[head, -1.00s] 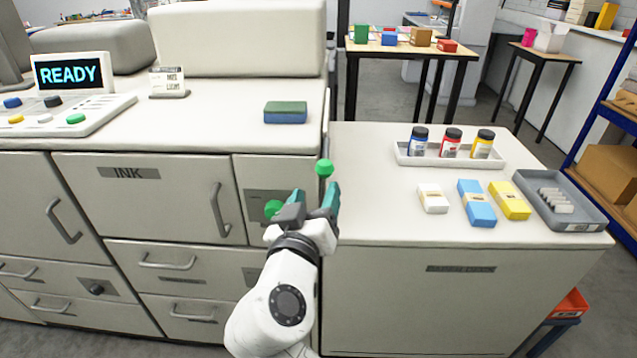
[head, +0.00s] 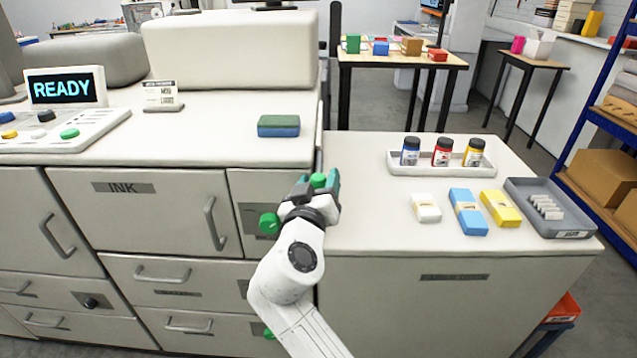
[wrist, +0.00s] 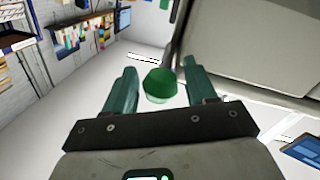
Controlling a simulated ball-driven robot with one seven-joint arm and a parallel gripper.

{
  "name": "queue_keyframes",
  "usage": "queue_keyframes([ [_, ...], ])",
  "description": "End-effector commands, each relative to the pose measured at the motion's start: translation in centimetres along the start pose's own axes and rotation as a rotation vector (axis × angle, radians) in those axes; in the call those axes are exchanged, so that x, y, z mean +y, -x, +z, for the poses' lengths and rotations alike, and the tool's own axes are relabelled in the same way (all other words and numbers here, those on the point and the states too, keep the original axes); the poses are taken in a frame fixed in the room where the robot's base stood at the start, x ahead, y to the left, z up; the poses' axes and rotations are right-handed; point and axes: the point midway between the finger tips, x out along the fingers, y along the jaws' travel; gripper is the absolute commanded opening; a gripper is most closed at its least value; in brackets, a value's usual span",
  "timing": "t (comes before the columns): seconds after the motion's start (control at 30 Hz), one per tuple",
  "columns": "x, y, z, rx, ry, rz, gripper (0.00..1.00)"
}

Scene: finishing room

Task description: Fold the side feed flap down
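My gripper (head: 318,180) is at the right edge of the pale printing machine (head: 205,145). In the wrist view my gripper (wrist: 160,70) is open, with its two teal fingers apart. A green knob (wrist: 160,88) on a dark stalk lies between them, with visible gaps on both sides. The knob (head: 318,181) also shows between the fingertips in the head view. I cannot make out the side feed flap clearly; the machine's right side is mostly hidden from the head camera. A second green knob (head: 269,223) is left of the gripper, on the machine's front.
The pale side cabinet (head: 450,255) adjoins on the right. It carries an ink bottle tray (head: 448,163), small boxes (head: 468,212) and a grey tray (head: 550,210). A green-and-blue block (head: 278,126) lies on the machine top. A shelf rack (head: 600,130) stands far right.

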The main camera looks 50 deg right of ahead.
Motion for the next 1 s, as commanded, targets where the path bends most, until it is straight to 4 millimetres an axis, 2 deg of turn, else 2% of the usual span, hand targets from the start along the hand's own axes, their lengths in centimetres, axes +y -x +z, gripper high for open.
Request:
queue_keyframes([
  [0.07,0.0,0.02,0.0,0.0,0.0,0.0,0.48],
  [0.57,-0.03,0.05,0.01,0.0,0.0,-0.001,0.0],
  [1.0,0.31,-0.13,0.44,-0.005,-0.038,-0.003,0.0],
])
